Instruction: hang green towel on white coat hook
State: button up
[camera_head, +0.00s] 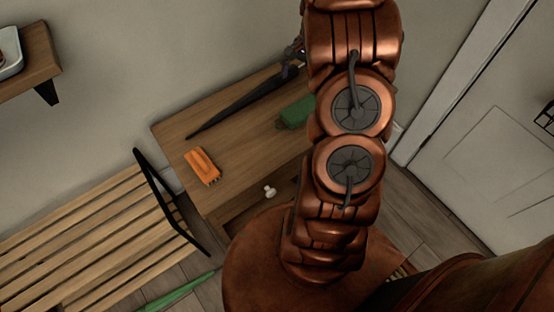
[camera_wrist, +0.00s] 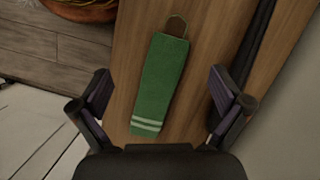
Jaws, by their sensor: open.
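The green towel (camera_wrist: 161,85) lies flat on the wooden cabinet top, with a tan loop at its far end and pale stripes at its near end. In the head view the towel (camera_head: 296,112) is partly hidden behind my arm. My gripper (camera_wrist: 160,95) is open and empty, with one finger on each side of the towel's near part in the picture; the height gap cannot be judged. In the head view only a dark bit of the gripper shows beside the arm. I see no white coat hook in either view.
On the cabinet (camera_head: 240,165) lie a long dark, closed umbrella-like object (camera_head: 240,102) and an orange brush-like object (camera_head: 202,166). A slatted bench (camera_head: 90,235) stands left, below a wall shelf (camera_head: 38,60). A white door (camera_head: 490,140) is at right. A basket (camera_wrist: 85,8) stands on the floor.

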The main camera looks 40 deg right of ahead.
jog(key=s+a+r+n+h, duration=0.1)
jog(key=s+a+r+n, duration=0.25)
jog(key=a+r, duration=0.45)
jog(key=s+a+r+n+g+h, duration=0.1)
jog(key=s+a+r+n+h, duration=0.1)
jog(key=s+a+n, duration=0.9)
jog(key=s+a, duration=0.7)
jog(key=s, duration=0.1)
jog(key=shift+r+g+h, duration=0.3)
